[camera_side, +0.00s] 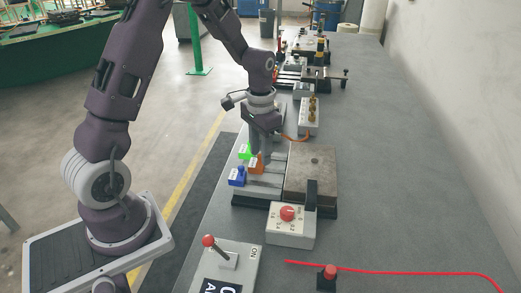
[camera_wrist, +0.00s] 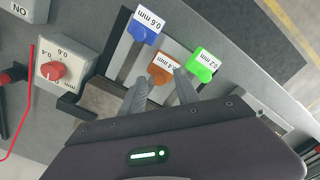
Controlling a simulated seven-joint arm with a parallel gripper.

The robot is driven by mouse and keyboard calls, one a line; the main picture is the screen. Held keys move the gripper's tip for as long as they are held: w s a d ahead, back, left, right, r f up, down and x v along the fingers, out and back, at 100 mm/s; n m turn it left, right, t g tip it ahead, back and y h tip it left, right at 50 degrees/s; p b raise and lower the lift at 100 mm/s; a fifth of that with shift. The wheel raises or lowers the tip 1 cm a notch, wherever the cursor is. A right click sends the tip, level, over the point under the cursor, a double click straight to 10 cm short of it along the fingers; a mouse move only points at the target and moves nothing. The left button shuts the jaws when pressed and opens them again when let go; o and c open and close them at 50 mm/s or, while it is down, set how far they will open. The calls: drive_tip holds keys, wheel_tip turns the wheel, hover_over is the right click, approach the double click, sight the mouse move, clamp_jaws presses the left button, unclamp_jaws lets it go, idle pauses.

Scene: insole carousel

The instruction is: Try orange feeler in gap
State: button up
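The orange feeler (camera_wrist: 160,69), labelled 0.4 mm, lies between the blue feeler (camera_wrist: 142,31), labelled 0.6 mm, and the green feeler (camera_wrist: 201,66), labelled 0.2 mm. In the side view the orange feeler (camera_side: 256,164) is right under my gripper (camera_side: 259,154). In the wrist view my gripper (camera_wrist: 160,79) has its fingers apart, one on each side of the orange handle; I cannot tell whether they touch it. A brown metal block (camera_side: 311,170) stands right of the feelers, and its corner shows in the wrist view (camera_wrist: 100,100). The gap itself cannot be made out.
The bench's right side is mostly clear.

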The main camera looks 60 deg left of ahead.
sight(244, 148)
clamp_jaws()
drive_tip(key=shift+s+a, duration=1.55)
drive_tip(key=shift+a, duration=0.05)
unclamp_jaws()
drive_tip(key=shift+r, duration=0.25)
wheel_tip(244, 148, up, 7)
drive_tip(key=shift+f, duration=0.15)
